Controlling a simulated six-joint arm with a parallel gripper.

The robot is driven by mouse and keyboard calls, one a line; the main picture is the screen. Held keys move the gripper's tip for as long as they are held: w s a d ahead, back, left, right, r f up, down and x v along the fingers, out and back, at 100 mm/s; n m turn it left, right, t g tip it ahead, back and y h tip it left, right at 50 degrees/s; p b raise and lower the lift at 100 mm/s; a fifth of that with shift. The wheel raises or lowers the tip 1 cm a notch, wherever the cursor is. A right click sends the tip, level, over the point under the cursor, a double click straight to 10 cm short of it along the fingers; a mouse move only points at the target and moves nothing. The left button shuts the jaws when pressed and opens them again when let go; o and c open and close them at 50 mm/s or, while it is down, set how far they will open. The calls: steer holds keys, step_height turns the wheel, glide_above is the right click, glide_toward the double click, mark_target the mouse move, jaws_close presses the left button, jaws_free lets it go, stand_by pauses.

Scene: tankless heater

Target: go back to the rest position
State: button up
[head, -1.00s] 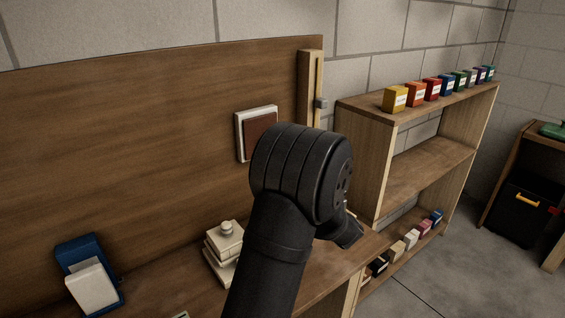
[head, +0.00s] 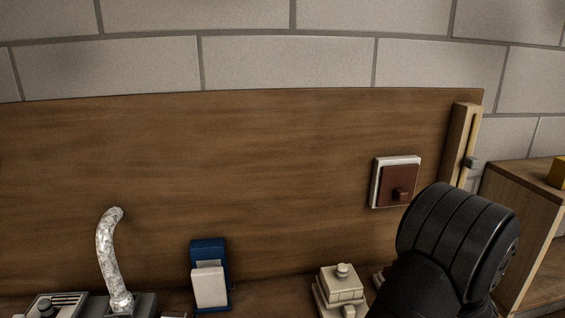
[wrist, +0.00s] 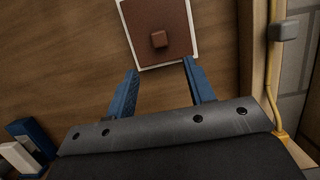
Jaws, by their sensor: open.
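My gripper (wrist: 161,88) shows in the wrist view as two blue fingers spread apart with nothing between them. Ahead of it is a brown square plate (wrist: 172,18) with a small brown knob and a white border, on the wooden back panel (wrist: 80,60). In the head view my black arm link stands at the lower right, in front of the panel. The plate (head: 391,191) is just up and left of it there. My gripper is hidden in the head view.
A wooden post with a grey slider (head: 471,162) stands at the panel's right end. A wooden shelf (head: 515,215) is at far right.

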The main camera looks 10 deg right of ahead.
mark_target(403, 196)
steer(key=x, duration=1.3)
steer(key=v, duration=1.7)
steer(key=x, duration=1.7)
steer(key=shift+w+a+r, duration=0.1)
steer(key=shift+w, duration=0.2)
steer(key=s+r+g, duration=0.3)
steer(key=s+r, duration=0.4)
steer(key=shift+r, duration=0.25)
